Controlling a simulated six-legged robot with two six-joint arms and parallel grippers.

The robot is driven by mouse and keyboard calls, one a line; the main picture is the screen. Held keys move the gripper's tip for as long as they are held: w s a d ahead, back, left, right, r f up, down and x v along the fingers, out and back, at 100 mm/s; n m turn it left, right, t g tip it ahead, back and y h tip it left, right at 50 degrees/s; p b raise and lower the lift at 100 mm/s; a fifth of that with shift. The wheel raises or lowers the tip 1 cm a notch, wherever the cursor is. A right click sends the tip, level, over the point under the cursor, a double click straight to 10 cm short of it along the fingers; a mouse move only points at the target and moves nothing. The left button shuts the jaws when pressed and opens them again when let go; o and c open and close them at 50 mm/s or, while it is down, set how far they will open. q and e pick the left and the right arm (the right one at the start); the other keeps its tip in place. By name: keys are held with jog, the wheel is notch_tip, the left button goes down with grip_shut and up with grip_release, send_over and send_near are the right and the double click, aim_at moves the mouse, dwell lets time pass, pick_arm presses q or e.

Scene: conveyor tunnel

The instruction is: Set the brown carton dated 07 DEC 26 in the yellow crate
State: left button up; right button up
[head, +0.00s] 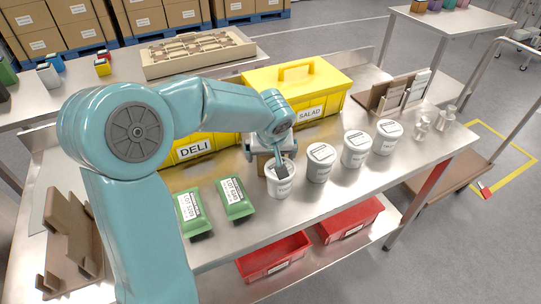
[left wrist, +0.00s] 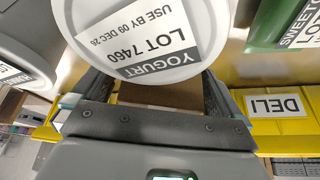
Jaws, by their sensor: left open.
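A brown carton (head: 262,164) stands on the steel table, mostly hidden by my left gripper and a white tub. My left gripper (head: 270,162) is open and low over it. In the left wrist view, a brown surface, seemingly the carton (left wrist: 165,96), shows between the open jaws (left wrist: 155,88); no date on it is visible. A yellow crate labelled DELI (head: 200,150) sits behind and to the left, partly covered by my arm. A yellow box labelled SALAD (head: 318,100) with a handle on top is behind to the right. My right gripper is not in view.
A white yogurt tub (head: 281,180), its lid (left wrist: 145,35) reading USE BY 09 DEC 26, is close by the left gripper. More white tubs (head: 356,150) stand to the right. Two green packets (head: 235,200) lie to the left. Red bins (head: 272,256) are below.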

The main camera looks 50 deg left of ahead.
pick_arm(q)
jog(key=v, duration=1)
jog(key=shift+r+p, duration=0.15)
jog(key=shift+p, duration=0.15)
notch_tip(320, 180, up, 7)
jog(key=w+a+p, duration=0.2)
jog(key=p, duration=0.2)
jog(key=x, duration=1)
jog(key=shift+a, duration=0.2)
jog(key=p+x, duration=0.1)
jog(key=x, duration=0.5)
jog(key=shift+f, duration=0.3)
jog(key=shift+f+b, duration=0.25)
jog(key=shift+b, duration=0.45)
